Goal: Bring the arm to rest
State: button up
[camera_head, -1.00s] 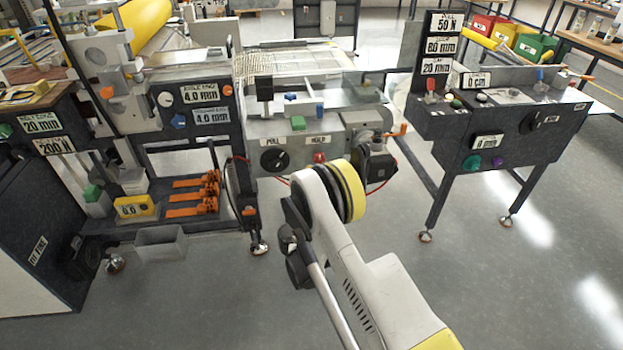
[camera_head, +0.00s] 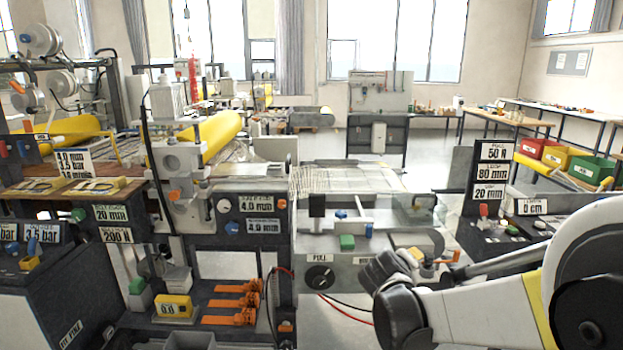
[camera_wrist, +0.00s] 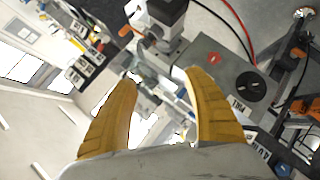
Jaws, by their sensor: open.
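My gripper (camera_wrist: 158,110) shows in the wrist view as two yellow-orange fingers spread apart, with nothing between them. Beyond the fingers, the wrist view shows the machine front with a black knob (camera_wrist: 251,88) and a red button (camera_wrist: 213,57), tilted in the picture. In the head view my arm comes in from the right edge, and its dark joint lies in front of the machine's right part. The gripper itself cannot be made out in the head view.
The laminating machine with its mesh web (camera_head: 350,180) stands close in front. A control console (camera_head: 492,165) with labels stands at right, partly behind my arm. A yellow roll (camera_head: 208,138) lies at left. Red, yellow and green bins (camera_head: 560,157) stand at the far right.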

jog(key=s+a+m+g+y, duration=0.1)
jog(key=s+a+m+y, duration=0.1)
jog(key=s, duration=1.4)
jog(key=s+a+m+g+y, duration=0.2)
jog(key=s+m+y, duration=0.1)
jog(key=s, duration=1.2)
jog(key=shift+s+r+y, duration=0.2)
jog(key=shift+s+y, duration=0.15)
jog(key=shift+y, duration=0.05)
